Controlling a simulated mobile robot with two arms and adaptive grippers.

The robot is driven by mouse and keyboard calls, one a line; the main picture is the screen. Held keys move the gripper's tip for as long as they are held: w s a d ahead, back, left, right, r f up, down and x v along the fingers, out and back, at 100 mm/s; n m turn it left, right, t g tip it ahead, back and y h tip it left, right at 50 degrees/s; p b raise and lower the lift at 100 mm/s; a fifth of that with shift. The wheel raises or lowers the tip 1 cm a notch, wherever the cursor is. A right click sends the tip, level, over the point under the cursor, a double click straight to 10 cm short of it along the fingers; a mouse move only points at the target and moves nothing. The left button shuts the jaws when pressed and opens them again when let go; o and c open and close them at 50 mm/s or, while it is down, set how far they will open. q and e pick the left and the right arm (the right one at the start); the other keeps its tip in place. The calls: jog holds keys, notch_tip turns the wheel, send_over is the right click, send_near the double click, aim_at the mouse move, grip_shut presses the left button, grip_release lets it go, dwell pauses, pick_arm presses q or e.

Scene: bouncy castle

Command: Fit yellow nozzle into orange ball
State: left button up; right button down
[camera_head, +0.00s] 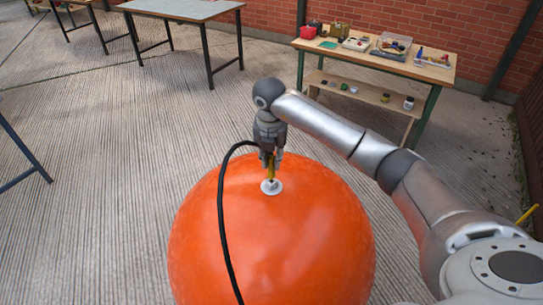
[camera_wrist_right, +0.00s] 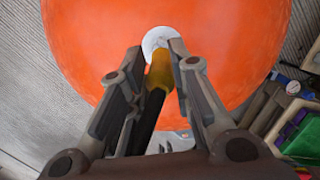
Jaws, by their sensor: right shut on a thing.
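A large orange ball (camera_head: 315,240) stands in front of me with a white valve (camera_head: 272,187) on top. My right gripper (camera_head: 271,157) is above the valve, pointing down, shut on the yellow nozzle (camera_head: 271,172). The nozzle's lower end is at the valve; I cannot tell how far in it sits. In the right wrist view the yellow nozzle (camera_wrist_right: 161,68) runs between the fingers, and its tip overlaps the white valve (camera_wrist_right: 157,39). A black hose (camera_head: 222,215) leads from the nozzle and arcs down over the ball's left side. My left gripper is out of view.
A wooden workbench (camera_head: 440,70) with tools and boxes stands at the back right, with a lower shelf (camera_head: 352,92). A grey table (camera_head: 180,9) stands at the back left. The ribbed floor left of the ball is clear. A brick wall closes the back.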

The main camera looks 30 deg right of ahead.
jog(key=shift+f+b, duration=0.8)
jog(key=shift+f, duration=0.45)
jog(key=c, duration=1.2)
grip_release()
jog(key=shift+c, duration=0.2)
jog(key=shift+r, duration=0.1)
notch_tip(320, 180, up, 12)
jog(key=s+a, duration=0.1)
jog(key=shift+s, duration=0.25)
